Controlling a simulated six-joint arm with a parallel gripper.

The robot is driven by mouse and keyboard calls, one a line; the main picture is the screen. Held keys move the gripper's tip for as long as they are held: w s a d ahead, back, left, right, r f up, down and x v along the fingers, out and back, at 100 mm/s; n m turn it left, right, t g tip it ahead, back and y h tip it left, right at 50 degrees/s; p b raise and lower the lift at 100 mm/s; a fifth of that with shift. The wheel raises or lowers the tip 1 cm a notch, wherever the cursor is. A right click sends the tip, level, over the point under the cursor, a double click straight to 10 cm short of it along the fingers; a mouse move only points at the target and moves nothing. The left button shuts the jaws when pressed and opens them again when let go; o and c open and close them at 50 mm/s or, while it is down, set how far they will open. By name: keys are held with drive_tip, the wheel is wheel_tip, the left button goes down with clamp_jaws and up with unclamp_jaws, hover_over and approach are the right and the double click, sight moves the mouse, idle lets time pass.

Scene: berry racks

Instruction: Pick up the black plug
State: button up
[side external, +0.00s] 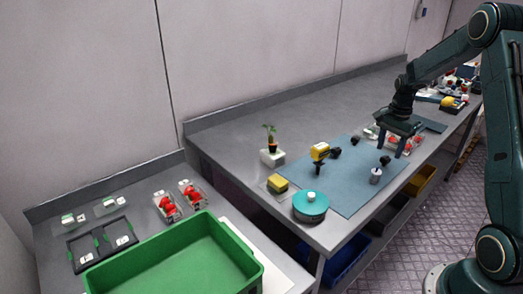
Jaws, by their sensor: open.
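Two small black objects could be the black plug, and I cannot tell which one it is. One small black object (385,160) lies on the blue mat (350,195), just below my gripper in the picture. The other small black object (334,152) lies beside the yellow and black tool (320,153). My gripper (390,151) points down over the right part of the mat, with its two fingers apart and nothing seen between them. The gap between the fingertips and the mat is hard to judge.
A small silver container (376,176) stands near the closer black object. Clear boxes with red contents (405,142) sit behind my gripper. A round teal container (310,207), yellow sponge (278,183) and potted plant (271,155) stand left. A green crate (180,262) is at front left. The mat's front middle is clear.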

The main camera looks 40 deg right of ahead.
sight(386, 157)
drive_tip(key=shift+w+f, duration=0.15)
drive_tip(key=shift+f, duration=2.15)
drive_tip(key=c, duration=1)
